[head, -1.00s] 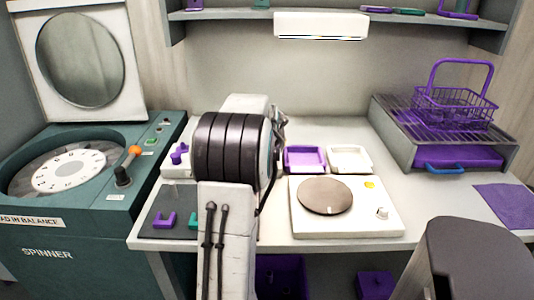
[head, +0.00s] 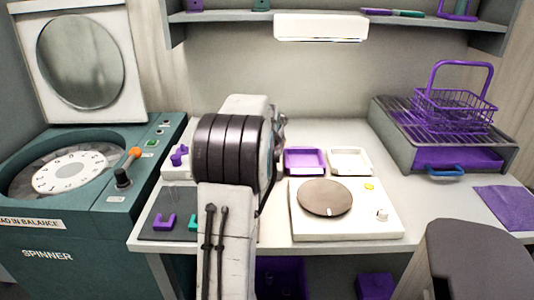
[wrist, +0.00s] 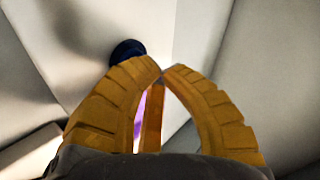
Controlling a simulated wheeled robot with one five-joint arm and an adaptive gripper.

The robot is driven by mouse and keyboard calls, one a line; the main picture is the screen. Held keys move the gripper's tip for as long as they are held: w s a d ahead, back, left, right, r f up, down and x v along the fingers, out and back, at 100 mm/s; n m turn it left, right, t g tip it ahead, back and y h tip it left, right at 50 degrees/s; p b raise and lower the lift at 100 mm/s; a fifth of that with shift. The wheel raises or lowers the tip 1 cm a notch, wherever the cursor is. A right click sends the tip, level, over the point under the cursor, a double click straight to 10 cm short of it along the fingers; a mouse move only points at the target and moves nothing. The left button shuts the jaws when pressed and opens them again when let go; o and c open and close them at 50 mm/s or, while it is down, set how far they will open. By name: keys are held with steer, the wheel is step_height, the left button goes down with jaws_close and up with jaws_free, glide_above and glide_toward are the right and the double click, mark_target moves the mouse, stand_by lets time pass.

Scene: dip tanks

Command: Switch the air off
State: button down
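An orange strip and a bit of purple show through the gap between the fingers, and nothing is clearly held. In the head view my arm hides most of the gripper. A purple lever-like piece (head: 179,156) sits on a white box left of my arm. I cannot tell which part is the air switch.
A green spinner (head: 60,235) with an orange-knobbed lever (head: 133,152) stands at the left. A white plate unit (head: 347,218), a purple tray (head: 305,170) and a white tray (head: 350,171) are right of my arm. A purple wire basket (head: 454,108) stands on a rack at the right.

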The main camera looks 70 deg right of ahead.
steer(key=shift+r+p, duration=2.25)
steer(key=shift+r, duration=0.8)
steer(key=w+a+r+n+t+y+p, duration=0.1)
steer(key=w+a+r+n+y+p, duration=0.1)
steer(key=w+a+n, duration=0.95)
steer(key=w+a+r+n+t+y+p, duration=0.2)
steer(key=w+a, duration=0.4)
steer(key=a, duration=1.2)
steer(key=s+a+n+y+p, duration=0.25)
steer(key=a+n, duration=0.45)
steer(key=a, duration=0.8)
steer(key=s+a+f+n+g+y+p, duration=0.1)
steer(key=s+a+n+y, duration=0.1)
steer(key=s+a+n, duration=0.6)
steer(key=s+a, duration=0.1)
steer(key=a, duration=0.3)
steer(key=shift+s+f+n+g, duration=0.15)
steer(key=shift+f+n+g, duration=0.15)
steer(key=shift+f+n, duration=0.1)
